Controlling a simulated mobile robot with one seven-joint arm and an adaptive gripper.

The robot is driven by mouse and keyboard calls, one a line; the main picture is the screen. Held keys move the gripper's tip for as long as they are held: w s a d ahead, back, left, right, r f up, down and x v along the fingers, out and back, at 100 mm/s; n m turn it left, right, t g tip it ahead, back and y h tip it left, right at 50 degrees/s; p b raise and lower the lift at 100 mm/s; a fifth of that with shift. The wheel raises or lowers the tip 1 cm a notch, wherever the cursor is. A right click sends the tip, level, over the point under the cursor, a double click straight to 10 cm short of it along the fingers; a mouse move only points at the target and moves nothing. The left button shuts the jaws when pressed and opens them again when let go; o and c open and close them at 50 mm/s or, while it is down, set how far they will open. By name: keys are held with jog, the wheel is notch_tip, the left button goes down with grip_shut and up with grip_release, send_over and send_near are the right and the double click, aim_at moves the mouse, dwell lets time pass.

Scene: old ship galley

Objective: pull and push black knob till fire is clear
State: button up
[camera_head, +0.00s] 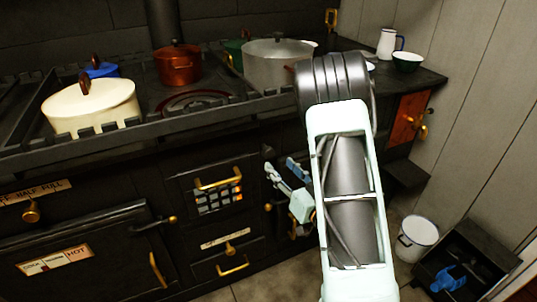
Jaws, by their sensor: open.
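My gripper (281,167) is open in front of the black stove (150,192), with its two light-blue fingers apart and nothing seen between them. My arm hides the stove front to the right. No clear flame shows.
A cream pot (92,107), a copper pot (178,66) and a large grey pot (277,66) stand on the railed stovetop. A white bucket (417,237) and a dark crate (466,262) stand on the floor at right. Bare floor shows below the stove.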

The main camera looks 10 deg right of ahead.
aim_at(270, 154)
jog(key=x, duration=0.8)
jog(key=shift+w+b, duration=0.1)
jog(key=shift+b, duration=0.3)
grip_shut()
